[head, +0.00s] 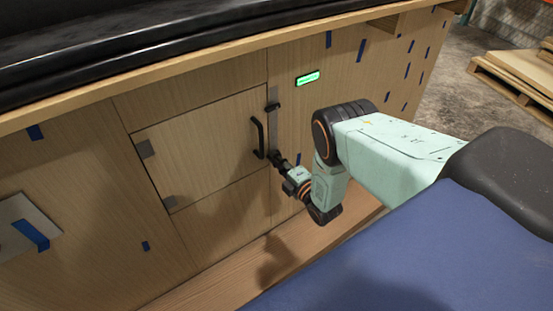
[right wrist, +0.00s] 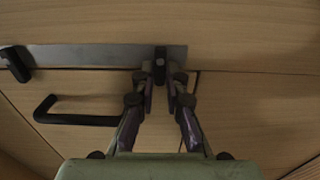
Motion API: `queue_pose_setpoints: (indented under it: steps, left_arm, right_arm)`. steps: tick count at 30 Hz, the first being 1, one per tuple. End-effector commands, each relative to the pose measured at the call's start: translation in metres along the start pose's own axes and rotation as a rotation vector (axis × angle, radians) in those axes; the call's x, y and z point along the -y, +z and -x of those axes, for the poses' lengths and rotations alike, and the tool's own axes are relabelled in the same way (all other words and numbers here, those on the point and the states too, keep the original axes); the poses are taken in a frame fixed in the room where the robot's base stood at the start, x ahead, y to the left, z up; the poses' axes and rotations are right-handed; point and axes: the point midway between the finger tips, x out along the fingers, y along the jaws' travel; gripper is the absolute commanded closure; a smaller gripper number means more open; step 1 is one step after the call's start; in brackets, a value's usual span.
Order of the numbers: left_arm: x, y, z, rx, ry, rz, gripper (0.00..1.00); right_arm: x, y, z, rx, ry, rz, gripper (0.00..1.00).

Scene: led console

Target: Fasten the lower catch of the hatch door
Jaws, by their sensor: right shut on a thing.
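The hatch door (head: 205,150) is a wooden panel lying flush in the console front, with a black bar handle (head: 257,138) near its right edge. The handle also shows in the right wrist view (right wrist: 75,118). The lower catch (right wrist: 160,62) is a small dark piece on a grey metal strip (right wrist: 100,56) beside the door. My right gripper (right wrist: 160,90) is shut on it, with a fingertip on each side. In the head view my right gripper (head: 279,160) is at the strip's lower end and mostly hides this catch. My left gripper is not in view.
The upper catch (head: 273,107) is a dark piece at the strip's upper end, also in the right wrist view (right wrist: 15,64). A green-lit display (head: 307,78) is up to the right. The black console top (head: 150,35) overhangs the front. Pallets (head: 515,80) stand at far right.

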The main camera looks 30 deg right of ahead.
Motion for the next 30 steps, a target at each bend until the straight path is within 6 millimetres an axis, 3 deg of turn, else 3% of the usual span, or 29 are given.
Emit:
queue_pose_setpoints:
  steps: [14,15,22,30]
  left_arm:
    - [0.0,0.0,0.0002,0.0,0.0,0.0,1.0]
    - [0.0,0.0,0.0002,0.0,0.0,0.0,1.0]
    - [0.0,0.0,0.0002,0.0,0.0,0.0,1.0]
    - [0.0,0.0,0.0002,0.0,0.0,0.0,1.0]
  right_arm:
    - [0.0019,0.0003,0.0015,0.001,-0.005,0.012,1.0]
    - [0.002,0.0004,0.0015,0.001,-0.005,0.012,0.85]
    - [0.0011,0.0002,0.0008,0.001,-0.002,0.011,0.65]
    - [0.0005,0.0001,0.0006,0.0,-0.001,0.01,0.65]
